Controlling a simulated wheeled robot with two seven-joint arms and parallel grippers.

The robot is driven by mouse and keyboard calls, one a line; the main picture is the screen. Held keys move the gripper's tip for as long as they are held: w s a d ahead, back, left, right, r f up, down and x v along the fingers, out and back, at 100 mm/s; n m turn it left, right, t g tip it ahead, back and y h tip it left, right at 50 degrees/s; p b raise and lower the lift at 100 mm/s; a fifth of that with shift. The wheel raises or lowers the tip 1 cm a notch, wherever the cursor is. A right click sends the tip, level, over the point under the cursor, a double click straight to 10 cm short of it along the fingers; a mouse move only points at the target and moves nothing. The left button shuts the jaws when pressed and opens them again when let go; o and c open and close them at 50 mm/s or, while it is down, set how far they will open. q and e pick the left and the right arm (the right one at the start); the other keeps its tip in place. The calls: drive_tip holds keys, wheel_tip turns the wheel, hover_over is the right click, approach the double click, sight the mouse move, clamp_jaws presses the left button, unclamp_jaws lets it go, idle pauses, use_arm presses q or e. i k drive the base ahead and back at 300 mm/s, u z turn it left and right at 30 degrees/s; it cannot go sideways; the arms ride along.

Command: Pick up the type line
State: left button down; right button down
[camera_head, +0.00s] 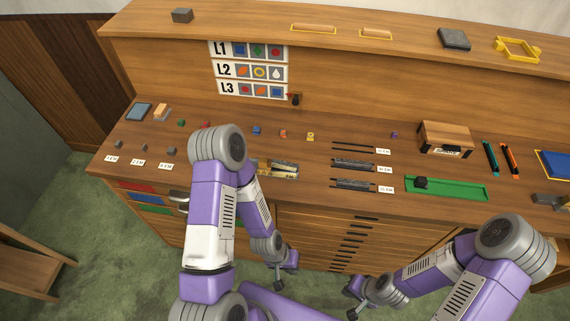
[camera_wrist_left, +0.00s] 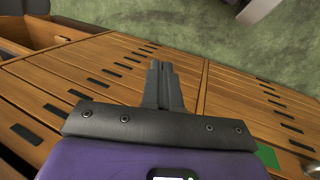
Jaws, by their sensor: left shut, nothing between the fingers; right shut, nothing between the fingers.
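A short row of grey and cream pieces (camera_head: 279,168) lies on the bench just right of my left arm; it looks like the type line, but it is too small to be sure, and my arm may hide its left end. My left gripper (camera_head: 280,275) is shut and empty in front of the bench, below the top; the left wrist view shows its fingers (camera_wrist_left: 160,72) together above the drawer fronts. My right gripper (camera_head: 354,301) is shut and empty in front of the bench, further right and lower. Neither gripper touches the row.
Dark strips (camera_head: 353,164) with white labels lie right of the row. A green tray (camera_head: 455,188) and a wooden box (camera_head: 446,138) are further right. Small coloured blocks line the bench behind. A chart (camera_head: 249,70) marked L1, L2, L3 hangs at the back. Drawers (camera_head: 340,236) fill the front.

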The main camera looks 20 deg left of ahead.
sight(283, 165)
drive_tip(key=u, duration=0.75)
drive_tip(key=k, duration=0.2)
drive_tip(key=z, duration=0.05)
